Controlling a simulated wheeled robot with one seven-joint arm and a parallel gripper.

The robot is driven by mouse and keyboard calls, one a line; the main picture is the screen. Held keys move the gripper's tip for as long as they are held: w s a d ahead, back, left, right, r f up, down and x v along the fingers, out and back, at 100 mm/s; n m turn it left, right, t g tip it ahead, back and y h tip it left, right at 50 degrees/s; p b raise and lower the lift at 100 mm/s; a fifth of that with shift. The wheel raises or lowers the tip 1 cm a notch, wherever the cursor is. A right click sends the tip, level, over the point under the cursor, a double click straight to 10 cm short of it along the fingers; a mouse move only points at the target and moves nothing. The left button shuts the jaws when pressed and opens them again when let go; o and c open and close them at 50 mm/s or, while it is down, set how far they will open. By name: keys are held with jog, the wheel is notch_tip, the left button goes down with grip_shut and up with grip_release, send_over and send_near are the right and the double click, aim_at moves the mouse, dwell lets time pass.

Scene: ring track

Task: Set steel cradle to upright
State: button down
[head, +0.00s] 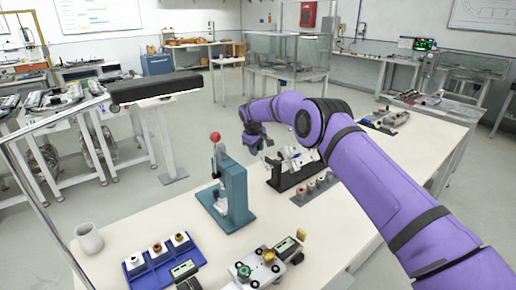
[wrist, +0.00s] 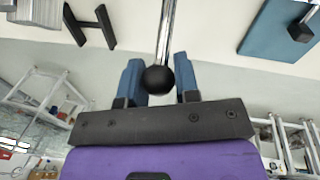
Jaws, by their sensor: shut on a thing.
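In the wrist view, a black ball knob (wrist: 158,80) on the end of a shiny metal rod (wrist: 166,30) sits between the two blue fingers of my gripper (wrist: 159,82). The jaws are shut on this knob. The rod's other end is outside the wrist view, and the cradle's exact tilt is hard to tell.
A teal press (head: 234,192) with a red-ball lever stands left of the cradle. A grey strip with several small cylinders (head: 315,188) lies in front of it. A blue tray (head: 160,262), a white cup (head: 88,238) and a fixture (head: 262,268) sit nearer.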

jog(key=shift+w+a+f, duration=0.2)
jog(key=shift+f, duration=0.35)
jog(key=shift+w+a+f, duration=0.15)
jog(key=shift+f, duration=0.4)
jog(key=shift+a+f, duration=0.25)
jog(key=shift+f, duration=0.2)
dwell(0.9)
jog(key=c, duration=0.9)
grip_release()
jog(key=shift+o, duration=0.2)
jog(key=v, duration=1.1)
jog(key=shift+w, duration=0.2)
jog(key=shift+r, duration=0.1)
